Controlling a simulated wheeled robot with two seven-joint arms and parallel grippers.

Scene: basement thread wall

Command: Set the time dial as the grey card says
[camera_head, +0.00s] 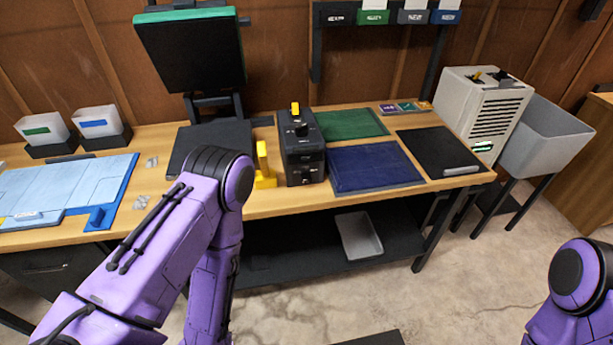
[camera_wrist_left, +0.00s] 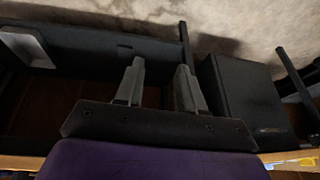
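A grey-labelled card (camera_head: 412,17) hangs in the dark wall rack, between a green and a blue one; its print is too small to read. A black box (camera_head: 302,160) with a yellow-tipped knob on top stands mid-table. A beige louvred unit (camera_head: 487,105) at the right has dark controls and a yellow piece on top. I cannot tell which control is the time dial. My left gripper (camera_wrist_left: 158,86) is open and empty in the left wrist view, low by the bench's underside; its fingers do not show in the head view. My right gripper is out of view.
A yellow upright piece (camera_head: 264,168) stands left of the black box. Green (camera_head: 350,124) and blue (camera_head: 374,166) mats and a black mat (camera_head: 438,150) lie to its right. A grey bin (camera_head: 545,138) stands beyond the table. A grey tray (camera_head: 358,236) sits on the lower shelf.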

